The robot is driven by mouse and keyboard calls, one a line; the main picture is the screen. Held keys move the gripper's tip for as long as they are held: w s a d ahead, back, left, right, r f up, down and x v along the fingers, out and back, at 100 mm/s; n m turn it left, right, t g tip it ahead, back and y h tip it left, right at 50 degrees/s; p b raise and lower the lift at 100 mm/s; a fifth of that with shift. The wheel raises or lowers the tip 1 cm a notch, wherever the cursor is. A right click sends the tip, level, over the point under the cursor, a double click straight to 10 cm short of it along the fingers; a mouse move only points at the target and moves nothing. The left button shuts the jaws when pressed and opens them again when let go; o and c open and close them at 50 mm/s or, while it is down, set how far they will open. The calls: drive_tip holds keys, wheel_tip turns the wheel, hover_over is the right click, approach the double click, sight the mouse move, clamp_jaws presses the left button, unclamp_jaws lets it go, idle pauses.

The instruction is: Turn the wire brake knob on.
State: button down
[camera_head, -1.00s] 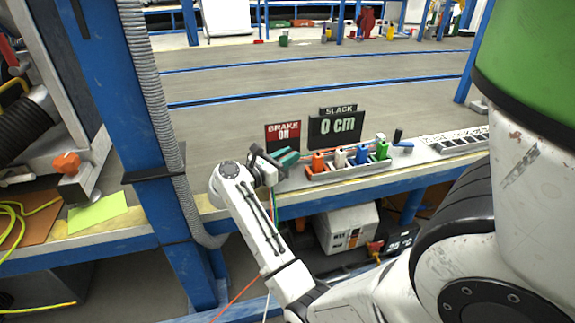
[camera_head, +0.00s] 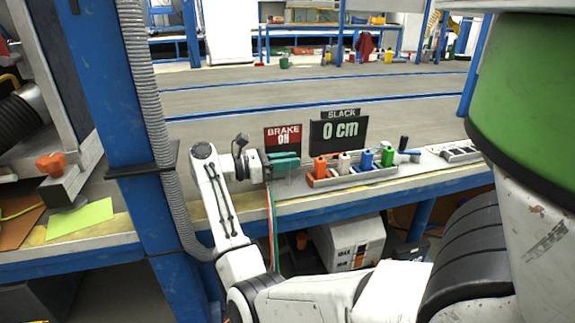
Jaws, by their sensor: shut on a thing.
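A red sign (camera_head: 283,138) at the back of the bench reads "BRAKE ON". A dark sign (camera_head: 338,130) beside it reads "SLACK 0 cm". My gripper (camera_head: 292,162), with teal fingers, is at bench height just in front of the brake sign. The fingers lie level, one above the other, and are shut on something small. The wire brake knob cannot be made out; the fingers cover the spot below the sign. Coloured wires (camera_head: 272,225) hang over the bench edge below my gripper.
Right of my gripper, a grey tray (camera_head: 352,176) holds orange, white, blue and green connectors. A dark-handled lever (camera_head: 404,143) stands beyond it. A blue post (camera_head: 130,110) with a grey hose rises left of my arm. An orange knob (camera_head: 50,163) is at far left.

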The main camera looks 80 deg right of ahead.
drive_tip(key=shift+f, duration=0.1)
drive_tip(key=c, duration=1.1)
unclamp_jaws()
drive_tip(key=shift+r, duration=0.45)
wheel_tip(320, 180, up, 3)
drive_tip(key=shift+f+p, duration=0.1)
drive_tip(key=shift+p, duration=0.8)
drive_tip(key=s+a+r+p, duration=0.2)
drive_tip(key=s+a+r, duration=0.1)
drive_tip(key=s+a+r+p, duration=0.2)
drive_tip(key=s+a+r, duration=0.1)
drive_tip(key=s, duration=0.1)
drive_tip(key=s+a+r+p, duration=0.2)
drive_tip(key=s+a+r, duration=0.1)
drive_tip(key=shift+s+r, duration=0.2)
drive_tip(key=shift+s, duration=0.2)
